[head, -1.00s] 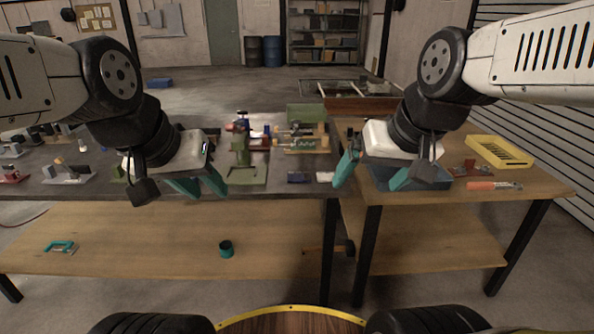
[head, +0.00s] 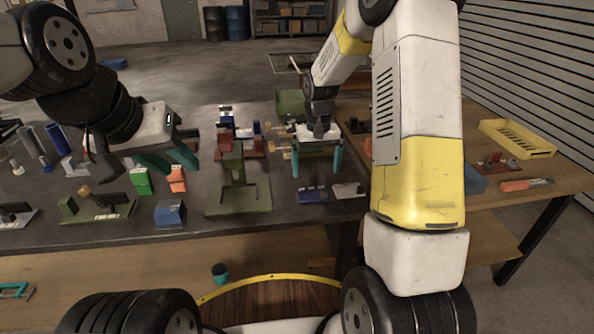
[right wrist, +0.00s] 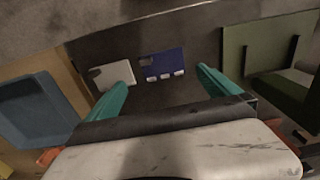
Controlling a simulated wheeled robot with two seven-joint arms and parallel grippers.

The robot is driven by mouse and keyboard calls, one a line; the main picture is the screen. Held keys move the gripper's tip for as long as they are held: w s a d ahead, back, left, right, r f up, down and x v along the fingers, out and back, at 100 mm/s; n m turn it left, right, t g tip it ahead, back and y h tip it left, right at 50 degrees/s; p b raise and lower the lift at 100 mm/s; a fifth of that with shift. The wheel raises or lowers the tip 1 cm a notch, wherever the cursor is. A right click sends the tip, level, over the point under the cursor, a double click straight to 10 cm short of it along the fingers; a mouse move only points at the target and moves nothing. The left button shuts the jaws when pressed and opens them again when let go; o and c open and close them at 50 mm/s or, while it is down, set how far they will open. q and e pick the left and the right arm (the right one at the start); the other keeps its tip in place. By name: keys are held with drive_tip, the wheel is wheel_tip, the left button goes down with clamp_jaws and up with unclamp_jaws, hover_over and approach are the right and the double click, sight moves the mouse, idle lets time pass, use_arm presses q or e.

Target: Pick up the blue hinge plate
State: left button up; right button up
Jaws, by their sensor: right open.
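The blue hinge plate (head: 312,194) lies flat on the dark bench near its front edge. In the right wrist view the plate (right wrist: 163,64) lies ahead, between the lines of the two fingers, with pale knuckles along its near edge. My right gripper (head: 317,171) is open and empty, its teal fingers pointing down above and behind the plate in the head view, not touching it. It also shows in the right wrist view (right wrist: 162,79). My left gripper (head: 172,166) hangs over the bench to the left, its fingers apart and nothing between them.
A grey plate (head: 348,190) lies just right of the blue one. A green fixture (head: 240,198) stands to its left. Blue (head: 170,213), green (head: 141,181) and orange (head: 177,178) blocks are near my left gripper. A yellow tray (head: 517,139) is on the wooden table.

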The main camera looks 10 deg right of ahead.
sight(313, 194)
drive_tip(key=shift+w+a+f, duration=0.15)
drive_tip(key=shift+w+f, duration=0.4)
drive_tip(key=shift+f, duration=0.35)
drive_tip(key=f, duration=0.7)
drive_tip(key=shift+s+a, duration=0.1)
drive_tip(key=shift+s, duration=0.15)
drive_tip(key=shift+c, duration=0.4)
drive_tip(key=c, duration=1.3)
drive_tip(key=shift+r, duration=0.1)
